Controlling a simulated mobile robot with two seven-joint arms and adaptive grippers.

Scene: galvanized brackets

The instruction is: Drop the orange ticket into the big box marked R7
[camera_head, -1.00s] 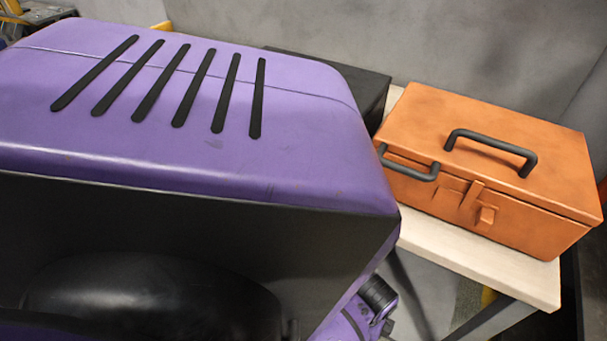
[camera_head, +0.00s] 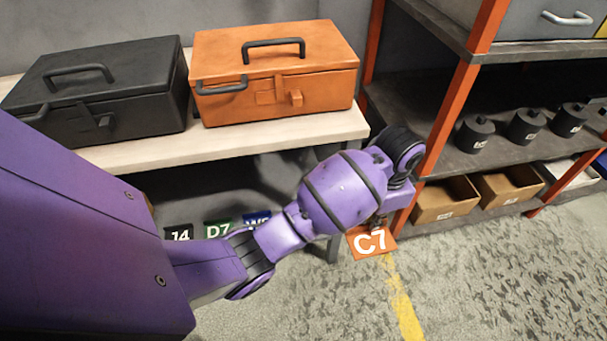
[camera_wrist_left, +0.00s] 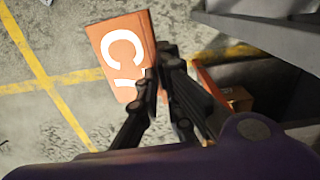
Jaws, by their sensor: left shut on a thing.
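The orange ticket (camera_head: 371,242) carries a white "C7" and hangs just above the floor in the head view. My left gripper (camera_head: 379,222) is shut on it, at the end of my purple arm; the arm partly hides the fingers. In the left wrist view, the fingertips (camera_wrist_left: 158,62) close on one edge of the ticket (camera_wrist_left: 121,55). I can read no R7 mark on any box in view. My right gripper is not in view.
A black toolbox (camera_head: 98,92) and an orange toolbox (camera_head: 275,75) stand on a pale bench (camera_head: 240,136). The orange-post rack (camera_head: 452,140) at right holds dark canisters and cardboard bins (camera_head: 443,198). Floor in front is clear.

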